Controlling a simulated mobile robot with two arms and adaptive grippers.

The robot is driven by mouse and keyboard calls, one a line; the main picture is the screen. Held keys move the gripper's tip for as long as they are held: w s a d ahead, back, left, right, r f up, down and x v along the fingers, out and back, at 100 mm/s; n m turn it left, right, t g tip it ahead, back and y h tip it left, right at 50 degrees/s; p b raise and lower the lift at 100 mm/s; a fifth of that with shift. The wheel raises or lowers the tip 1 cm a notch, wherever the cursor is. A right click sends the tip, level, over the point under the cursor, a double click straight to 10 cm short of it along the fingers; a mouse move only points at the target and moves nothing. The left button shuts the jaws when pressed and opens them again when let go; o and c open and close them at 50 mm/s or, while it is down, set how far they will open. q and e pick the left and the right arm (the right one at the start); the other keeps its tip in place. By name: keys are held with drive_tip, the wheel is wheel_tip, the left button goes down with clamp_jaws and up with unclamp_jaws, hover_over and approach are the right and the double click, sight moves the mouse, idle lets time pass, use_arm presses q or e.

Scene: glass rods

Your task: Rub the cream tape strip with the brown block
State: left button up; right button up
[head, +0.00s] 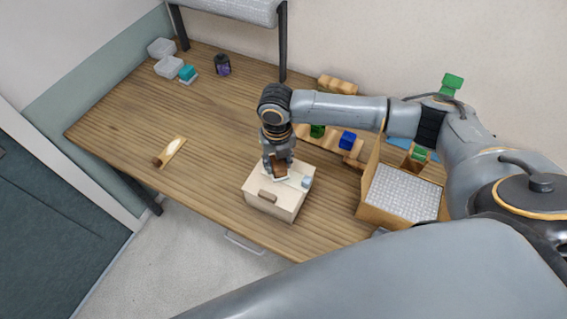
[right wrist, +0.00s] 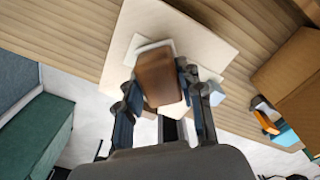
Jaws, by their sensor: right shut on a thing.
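My right gripper (head: 279,165) points down over a small pale wooden box (head: 270,206) with a drawer handle on its front. It is shut on the brown block, which also shows between the fingers in the right wrist view (right wrist: 156,77). A pale strip or pad (head: 281,179) shows at the block's lower edge, on or just above the box top. It is mostly covered by the block, so I cannot tell if it is the cream tape strip or if they touch. My left gripper is not in view.
A small pale blue block (head: 307,182) is at the box's right edge. A gold strip-like piece with a brown end (head: 175,149) lies on the table's left. An open cardboard box (head: 400,192) stands right. The table between is clear.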

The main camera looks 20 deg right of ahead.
drive_tip(key=shift+w+a+f+b, duration=0.1)
drive_tip(key=shift+w+a+b, duration=0.15)
drive_tip(key=shift+w+a, duration=0.8)
drive_tip(key=shift+w+a+b, duration=0.2)
drive_tip(key=shift+w+a, duration=0.6)
drive_tip(key=shift+w, duration=0.4)
drive_tip(key=shift+d, duration=0.1)
wheel_tip(320, 180, up, 3)
drive_tip(key=shift+r+p, duration=0.1)
drive_tip(key=shift+p, duration=1.1)
drive_tip(key=shift+r, duration=1.4)
wheel_tip(320, 180, up, 3)
